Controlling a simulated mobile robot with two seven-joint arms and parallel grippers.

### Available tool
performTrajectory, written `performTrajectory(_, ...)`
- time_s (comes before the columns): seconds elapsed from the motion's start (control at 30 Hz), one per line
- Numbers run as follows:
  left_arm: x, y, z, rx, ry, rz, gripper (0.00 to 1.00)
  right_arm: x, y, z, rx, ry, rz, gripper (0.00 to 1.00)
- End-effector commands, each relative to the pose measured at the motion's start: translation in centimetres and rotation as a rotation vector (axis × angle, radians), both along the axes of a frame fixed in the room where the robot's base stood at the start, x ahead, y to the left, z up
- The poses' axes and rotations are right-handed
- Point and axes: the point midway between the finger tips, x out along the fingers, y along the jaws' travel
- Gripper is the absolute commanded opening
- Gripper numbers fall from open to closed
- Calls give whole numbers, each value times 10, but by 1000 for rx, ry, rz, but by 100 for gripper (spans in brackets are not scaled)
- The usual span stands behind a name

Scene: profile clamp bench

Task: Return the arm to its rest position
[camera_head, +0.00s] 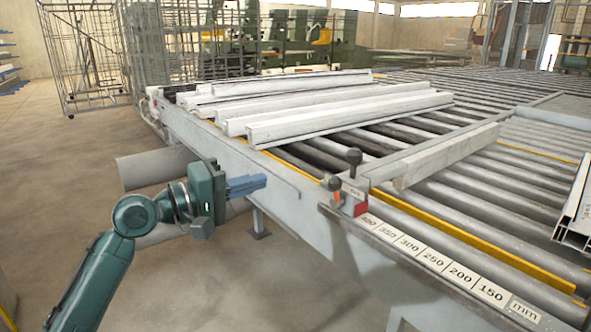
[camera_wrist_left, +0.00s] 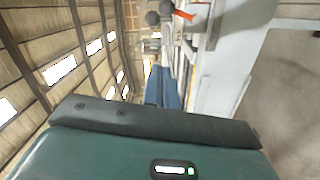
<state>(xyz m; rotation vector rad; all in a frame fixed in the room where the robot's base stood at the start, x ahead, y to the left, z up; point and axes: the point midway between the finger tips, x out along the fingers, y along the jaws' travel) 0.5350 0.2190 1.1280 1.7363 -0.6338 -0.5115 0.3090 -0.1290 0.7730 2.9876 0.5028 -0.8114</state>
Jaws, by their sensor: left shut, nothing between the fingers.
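My left gripper (camera_head: 262,184) reaches in from the left in the head view, beside the front edge of the roller bench (camera_head: 205,128). Its blue fingers are shut with nothing between them. They point right, toward the clamp levers. The fingers also show in the left wrist view (camera_wrist_left: 168,88), past the dark edge of the gripper body. The arm bends down to the lower left of the head view. My right gripper is in neither view.
Several pale profiles (camera_head: 350,113) lie on the rollers. A wire cage (camera_head: 85,55) stands at back left. The floor (camera_head: 50,170) at left is clear.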

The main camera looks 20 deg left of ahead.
Motion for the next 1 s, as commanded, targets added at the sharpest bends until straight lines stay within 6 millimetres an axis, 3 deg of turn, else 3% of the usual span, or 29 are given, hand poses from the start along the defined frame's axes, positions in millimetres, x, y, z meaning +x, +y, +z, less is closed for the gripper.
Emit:
performTrajectory(0.07, 0, 0, -3, 4, 1, 3, 0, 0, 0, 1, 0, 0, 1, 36)
performTrajectory(0.17, 1, -3, -25, 46, 7, 26, 0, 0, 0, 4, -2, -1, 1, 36)
performTrajectory(0.27, -1, -9, -75, 156, 13, 76, 0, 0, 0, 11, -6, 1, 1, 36)
performTrajectory(0.33, -12, -15, -122, 280, 12, 116, 0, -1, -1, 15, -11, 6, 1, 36)
performTrajectory(0.43, -42, -25, -192, 500, 0, 147, 0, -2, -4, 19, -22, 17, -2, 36)
performTrajectory(0.5, -73, -34, -234, 660, -14, 146, 0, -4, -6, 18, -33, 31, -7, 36)
performTrajectory(0.6, -123, -47, -281, 884, -46, 112, 0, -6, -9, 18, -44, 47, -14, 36)
performTrajectory(0.7, -170, -59, -310, 1071, -84, 58, 0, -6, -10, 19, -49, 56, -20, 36)
performTrajectory(0.8, -205, -68, -325, 1203, -120, 3, 0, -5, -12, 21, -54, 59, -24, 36)
performTrajectory(0.9, -225, -74, -332, 1281, -148, -33, 0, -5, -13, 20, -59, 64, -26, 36)
performTrajectory(1.0, -232, -76, -335, 1312, -162, -48, 0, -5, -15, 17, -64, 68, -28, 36)
